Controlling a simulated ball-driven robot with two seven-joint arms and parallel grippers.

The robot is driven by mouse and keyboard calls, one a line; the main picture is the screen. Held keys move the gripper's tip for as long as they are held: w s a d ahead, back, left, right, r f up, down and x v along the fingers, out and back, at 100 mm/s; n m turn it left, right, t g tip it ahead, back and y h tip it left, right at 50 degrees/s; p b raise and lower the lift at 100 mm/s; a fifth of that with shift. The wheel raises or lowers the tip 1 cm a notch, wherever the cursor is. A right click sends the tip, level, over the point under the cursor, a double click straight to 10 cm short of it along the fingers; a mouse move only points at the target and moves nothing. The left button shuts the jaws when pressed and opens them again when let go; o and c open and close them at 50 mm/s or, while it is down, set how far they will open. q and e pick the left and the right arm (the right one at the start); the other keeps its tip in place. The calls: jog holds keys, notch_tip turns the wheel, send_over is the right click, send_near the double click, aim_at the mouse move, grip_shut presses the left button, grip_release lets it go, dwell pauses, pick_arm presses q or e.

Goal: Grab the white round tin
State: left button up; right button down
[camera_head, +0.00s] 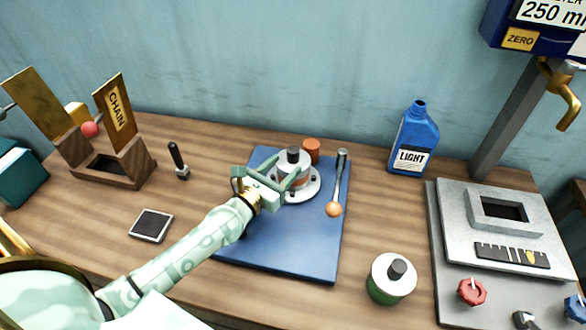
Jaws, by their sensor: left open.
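My left gripper (279,172) is open above the blue mat (282,254), its fingers pointing at a round item (294,161) with a white top, copper-coloured band and black knob. This item stands on a white round base (305,192) on the mat. The fingers partly hide its near left side, and I cannot tell whether they touch it. A separate round tin (386,288) with a white lid, black knob and green body stands on the bare table to the right of the mat. My right gripper is not in view.
A blue LIGHT bottle (413,139) stands behind right. A grey metal station (465,222) fills the right. A wooden CHAIN box (114,167) is left.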

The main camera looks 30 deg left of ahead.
aim_at(289, 160)
pick_arm(q)
jog(key=w, duration=0.5)
jog(key=shift+d, duration=0.4)
jog(key=shift+s, duration=0.1)
grip_shut()
jog(key=shift+r, duration=0.2)
